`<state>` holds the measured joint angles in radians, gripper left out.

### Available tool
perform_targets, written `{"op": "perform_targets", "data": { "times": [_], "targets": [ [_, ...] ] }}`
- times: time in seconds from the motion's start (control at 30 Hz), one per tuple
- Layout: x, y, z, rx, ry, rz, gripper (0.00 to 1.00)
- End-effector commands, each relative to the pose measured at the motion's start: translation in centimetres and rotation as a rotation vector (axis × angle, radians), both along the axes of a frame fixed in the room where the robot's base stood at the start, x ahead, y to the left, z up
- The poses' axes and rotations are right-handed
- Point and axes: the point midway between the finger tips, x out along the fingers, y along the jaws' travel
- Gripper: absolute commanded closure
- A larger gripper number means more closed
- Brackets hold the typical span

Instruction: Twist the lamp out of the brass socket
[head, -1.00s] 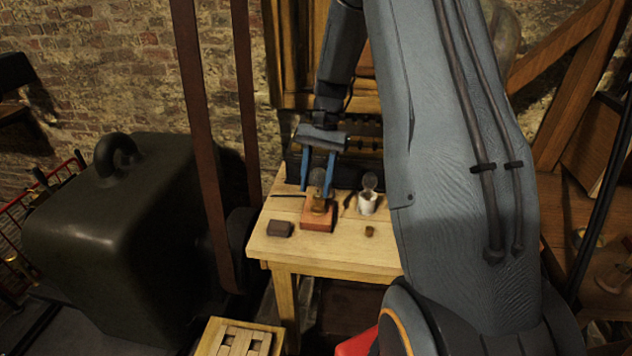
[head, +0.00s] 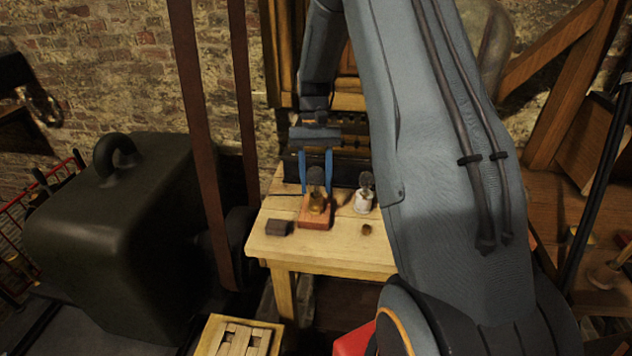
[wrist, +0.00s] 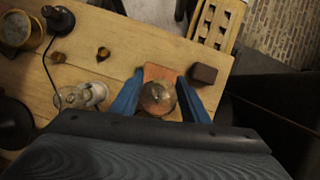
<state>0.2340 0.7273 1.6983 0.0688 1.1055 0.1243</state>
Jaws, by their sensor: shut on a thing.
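The lamp (head: 316,176), a round glass bulb that looks dark in the head view, stands upright at the brass socket (head: 317,203). The socket sits on a reddish block (head: 313,221) on the wooden table. My gripper (head: 316,188) points down from above, its blue fingers on either side of the bulb and shut on it. In the wrist view the clear lamp (wrist: 157,98) lies between the fingers, over the block (wrist: 159,72). It hides the socket there. I cannot tell how far the lamp sits in the socket.
A white jar (head: 362,204) with a glass bulb stands close to the right. A dark brown block (head: 279,228) lies at the front left, and a small brass piece (head: 366,229) at the front right. A crate of wooden blocks (head: 209,337) stands below the table.

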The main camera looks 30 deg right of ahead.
Motion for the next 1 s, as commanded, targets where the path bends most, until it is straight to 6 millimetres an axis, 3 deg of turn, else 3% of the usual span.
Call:
{"op": "perform_targets", "data": {
  "times": [1.0],
  "targets": [
    [0.0,0.0,2.1,-0.001,-0.001,-0.001,0.86]
  ]
}}
